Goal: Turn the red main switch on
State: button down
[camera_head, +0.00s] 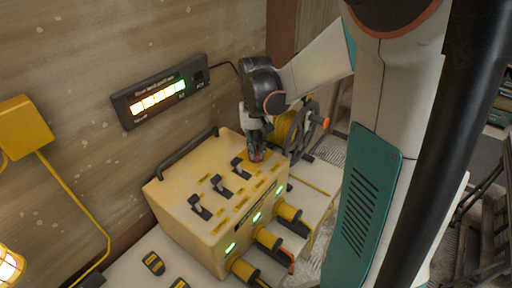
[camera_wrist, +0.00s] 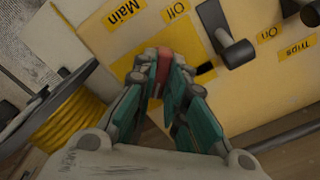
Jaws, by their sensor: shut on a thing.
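The red main switch (camera_wrist: 163,62) shows between my gripper's fingertips in the wrist view, beside the yellow "Main" label (camera_wrist: 124,11). My gripper (camera_wrist: 165,75) is shut on the switch's red handle. In the head view my gripper (camera_head: 257,152) reaches down onto the far right end of the top of the cream switch box (camera_head: 178,196). Its fingers hide most of the switch, so I cannot tell its exact position. Three black toggle switches stand in a row beside it, among them the nearest one (camera_head: 200,207).
A black handle bar (camera_head: 187,153) runs along the box's back edge. Yellow plugs (camera_head: 268,238) and green lights line its front. A yellow cable reel (camera_head: 290,128) stands close behind my gripper. A lit indicator panel (camera_head: 160,92) hangs on the wall.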

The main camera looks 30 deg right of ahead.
aim_at(256, 150)
jog(key=c, duration=1.6)
grip_release()
notch_tip(256, 150, up, 12)
